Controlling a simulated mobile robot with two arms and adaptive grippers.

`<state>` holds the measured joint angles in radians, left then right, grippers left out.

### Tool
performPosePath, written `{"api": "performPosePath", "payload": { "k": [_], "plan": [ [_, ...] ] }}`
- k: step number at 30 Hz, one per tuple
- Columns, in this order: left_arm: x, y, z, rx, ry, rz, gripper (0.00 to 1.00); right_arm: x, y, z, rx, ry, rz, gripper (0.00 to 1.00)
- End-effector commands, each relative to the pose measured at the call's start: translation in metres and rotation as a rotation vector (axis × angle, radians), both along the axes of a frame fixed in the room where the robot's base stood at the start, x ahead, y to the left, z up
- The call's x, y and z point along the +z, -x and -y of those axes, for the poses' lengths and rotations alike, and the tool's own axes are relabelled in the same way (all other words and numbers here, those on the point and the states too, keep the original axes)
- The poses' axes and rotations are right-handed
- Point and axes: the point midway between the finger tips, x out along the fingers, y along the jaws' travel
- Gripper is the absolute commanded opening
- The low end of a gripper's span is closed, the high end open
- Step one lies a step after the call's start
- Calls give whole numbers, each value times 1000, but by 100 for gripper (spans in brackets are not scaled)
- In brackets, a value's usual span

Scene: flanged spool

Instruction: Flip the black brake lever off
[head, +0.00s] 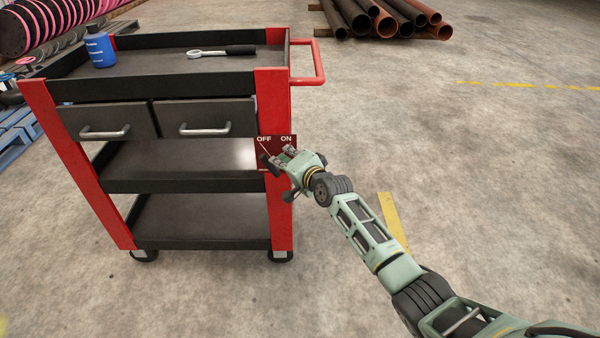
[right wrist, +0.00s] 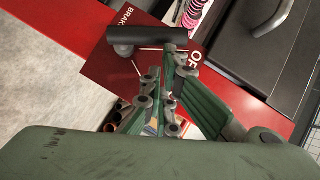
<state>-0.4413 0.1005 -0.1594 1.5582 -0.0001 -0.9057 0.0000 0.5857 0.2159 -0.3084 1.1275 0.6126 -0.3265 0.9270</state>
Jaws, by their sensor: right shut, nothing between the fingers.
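The brake lever shows in the right wrist view as a black cylindrical handle (right wrist: 160,36) in front of a dark red plate (right wrist: 108,72) with white lettering. In the head view the plate (head: 262,146) reads OFF at left and ON at right, on the cart's right front post. A dark piece at the gripper's left, below OFF, looks like the lever handle (head: 265,162). My right gripper (head: 285,155) is in front of the plate and covers its lower part. Its fingers (right wrist: 164,80) are shut and empty, close to the handle; contact cannot be told. My left gripper is out of view.
The cart has red posts (head: 278,220), two drawers (head: 205,118) and open shelves. A blue bottle (head: 100,47) and a ratchet wrench (head: 222,51) are on top. A red push handle (head: 320,62) sticks out at the right. Pipes (head: 390,15) lie behind; floor at right is clear.

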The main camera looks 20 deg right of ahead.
Motion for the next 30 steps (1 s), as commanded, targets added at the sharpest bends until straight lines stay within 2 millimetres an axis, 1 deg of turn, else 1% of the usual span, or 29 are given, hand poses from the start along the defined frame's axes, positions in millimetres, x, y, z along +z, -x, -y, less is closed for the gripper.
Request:
{"api": "performPosePath", "payload": {
  "k": [10,14,17,20,30],
  "plan": [
    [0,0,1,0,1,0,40,0,1,0,0,0,0,0],
    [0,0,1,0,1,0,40,1,6,1,2,-1,1,0],
    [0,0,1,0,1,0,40,3,16,3,1,-2,1,0],
    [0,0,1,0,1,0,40,7,31,8,-1,-1,1,0],
    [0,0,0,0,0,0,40,21,87,24,-1,1,1,0]
  ]
}}
